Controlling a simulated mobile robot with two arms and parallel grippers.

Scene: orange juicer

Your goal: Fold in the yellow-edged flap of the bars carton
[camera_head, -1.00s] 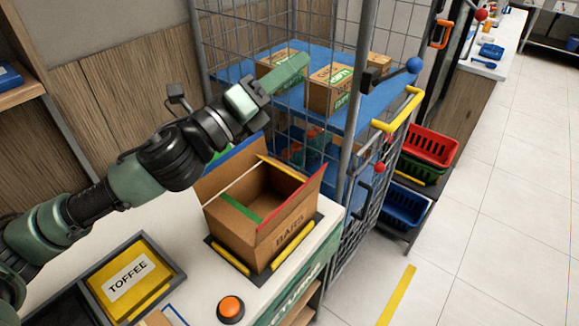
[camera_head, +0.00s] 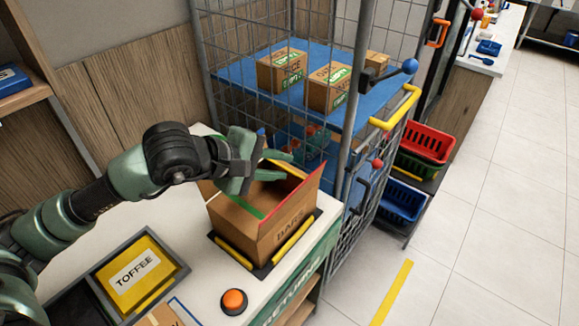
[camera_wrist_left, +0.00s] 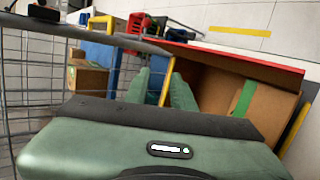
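The bars carton (camera_head: 278,238) stands on a dark mat on the white counter. Its red-edged flap (camera_head: 298,205) stands up, and a green strip (camera_head: 245,205) runs along the near left side. My left gripper (camera_head: 290,164) is low over the carton's far side, its fingers apart. In the left wrist view the yellow edge (camera_wrist_left: 167,80) of a flap shows between the two fingers; I cannot tell whether they touch it. The arm hides much of the blue-edged flap and the carton's far left. My right gripper is out of view.
A wire cage with a blue shelf (camera_head: 236,72) holding small cartons (camera_head: 282,70) stands close behind. A toffee tray (camera_head: 178,266) and an orange button (camera_head: 234,300) are on the counter. Coloured baskets (camera_head: 427,142) stand at right.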

